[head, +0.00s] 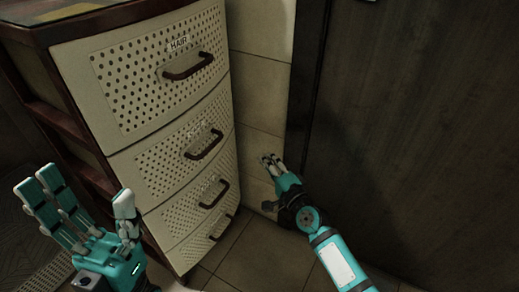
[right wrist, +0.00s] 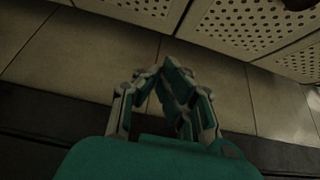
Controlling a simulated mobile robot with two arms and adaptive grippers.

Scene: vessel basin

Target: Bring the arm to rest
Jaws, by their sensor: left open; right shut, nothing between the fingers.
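My left gripper (head: 92,215) is at the lower left of the head view, in front of the drawer unit. Its fingers are spread apart and nothing is between them. My right gripper (head: 271,163) is near the middle of the head view, between the drawer unit and the dark door. In the right wrist view the right gripper (right wrist: 160,75) has its fingertips together, with nothing held. Both grippers look clear of the drawers.
A drawer unit (head: 140,120) with perforated fronts and dark handles stands at left, its top drawer labelled HAIR. A dark door (head: 420,130) is at right. Tiled wall (head: 262,60) lies between them, with tiled floor (head: 245,262) below.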

